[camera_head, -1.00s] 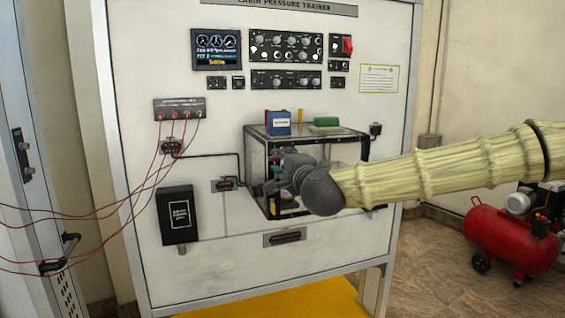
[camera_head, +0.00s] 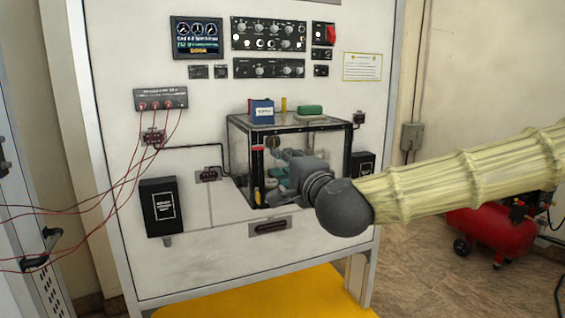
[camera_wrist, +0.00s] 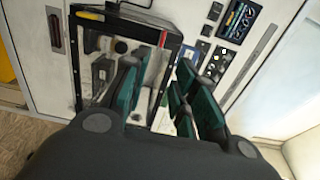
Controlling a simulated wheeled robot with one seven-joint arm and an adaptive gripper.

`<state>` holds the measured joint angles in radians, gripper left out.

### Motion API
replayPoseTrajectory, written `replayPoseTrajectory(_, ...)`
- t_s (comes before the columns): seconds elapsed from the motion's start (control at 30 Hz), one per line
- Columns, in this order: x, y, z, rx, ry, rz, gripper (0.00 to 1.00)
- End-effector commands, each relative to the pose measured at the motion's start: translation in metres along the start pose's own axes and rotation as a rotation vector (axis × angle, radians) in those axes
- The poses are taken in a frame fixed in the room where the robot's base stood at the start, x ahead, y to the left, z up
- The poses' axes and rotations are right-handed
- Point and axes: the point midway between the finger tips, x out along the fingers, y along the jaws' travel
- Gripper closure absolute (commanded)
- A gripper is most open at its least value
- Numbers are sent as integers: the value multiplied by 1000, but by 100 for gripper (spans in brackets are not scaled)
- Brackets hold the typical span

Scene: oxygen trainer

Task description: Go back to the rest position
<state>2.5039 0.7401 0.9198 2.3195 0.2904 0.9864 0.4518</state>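My gripper (camera_head: 284,172), grey with teal finger pads, is in front of the clear, black-framed box (camera_head: 231,160) on the white trainer panel (camera_head: 220,275). In the wrist view, the fingers of my gripper (camera_wrist: 160,92) stand apart, with nothing seen held between them. The box (camera_wrist: 172,60) shows beyond and between them, with pale and dark parts inside. In the head view my gripper and wrist hide the box's lower right part. I cannot tell the exact gap between the fingertips and the box.
A blue box (camera_head: 261,112) and a green block (camera_head: 310,111) sit on top of the clear box. Red cables (camera_head: 110,190) hang at the left. A red compressor (camera_head: 490,235) stands on the floor at the right. A yellow surface (camera_head: 270,298) lies below the panel.

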Motion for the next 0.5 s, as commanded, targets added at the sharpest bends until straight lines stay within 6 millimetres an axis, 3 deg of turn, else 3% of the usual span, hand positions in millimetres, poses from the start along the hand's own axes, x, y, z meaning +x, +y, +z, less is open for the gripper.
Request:
replayPoseTrajectory(0.27,1,5,1,-5,-2,7,72)
replayPoseTrajectory(0.37,5,27,3,-27,-9,40,72)
replayPoseTrajectory(0.5,11,94,9,-95,-32,139,72)
